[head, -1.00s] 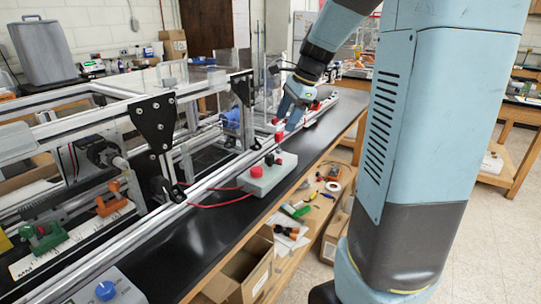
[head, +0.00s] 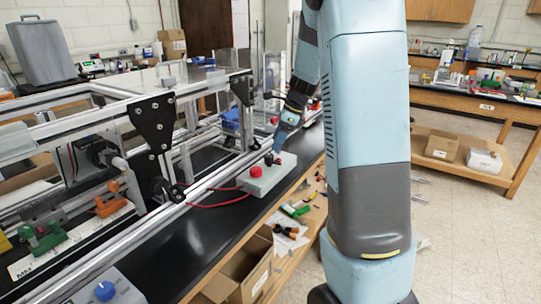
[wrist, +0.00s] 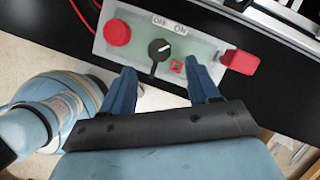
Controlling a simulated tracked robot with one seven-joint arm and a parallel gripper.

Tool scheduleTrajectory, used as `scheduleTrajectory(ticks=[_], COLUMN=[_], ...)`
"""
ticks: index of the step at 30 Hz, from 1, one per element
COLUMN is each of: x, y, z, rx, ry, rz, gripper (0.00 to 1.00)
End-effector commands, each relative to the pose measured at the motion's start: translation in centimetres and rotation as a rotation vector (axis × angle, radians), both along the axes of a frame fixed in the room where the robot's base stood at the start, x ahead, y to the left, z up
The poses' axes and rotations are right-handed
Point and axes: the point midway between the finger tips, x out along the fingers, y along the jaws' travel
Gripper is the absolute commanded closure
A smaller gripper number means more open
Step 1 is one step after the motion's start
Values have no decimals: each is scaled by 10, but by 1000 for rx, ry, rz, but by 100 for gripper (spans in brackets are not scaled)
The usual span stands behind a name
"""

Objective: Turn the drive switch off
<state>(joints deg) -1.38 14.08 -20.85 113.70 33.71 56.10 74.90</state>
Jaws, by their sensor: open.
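The drive switch is a black rotary knob (wrist: 159,49) on a pale grey-green control box (wrist: 137,39). Its white mark points up and right, towards the ON label (wrist: 180,29); the OFF label (wrist: 160,20) is left of that. My gripper (wrist: 160,66) is open, its blue fingers on either side of the knob's lower end in the wrist view. I cannot tell whether they touch it. In the head view my gripper (head: 277,152) comes down over the far end of the box (head: 264,181) and partly hides the controls.
The box also carries a round red button (wrist: 117,33), a small red square part (wrist: 177,66) and a red block (wrist: 240,62) at its right. The extrusion frame (head: 210,182) runs beside the box on the black bench. A red cable (head: 212,204) leads away left.

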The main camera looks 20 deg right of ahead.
Motion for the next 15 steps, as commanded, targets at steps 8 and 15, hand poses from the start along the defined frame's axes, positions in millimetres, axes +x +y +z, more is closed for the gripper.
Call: scheduleTrajectory(ticks=[8, 15], x=[6, 9], y=[16, 23], z=[-42, -59], rx=[0, -1], ry=[2, 1], rz=[1, 0], gripper=[40, 40])
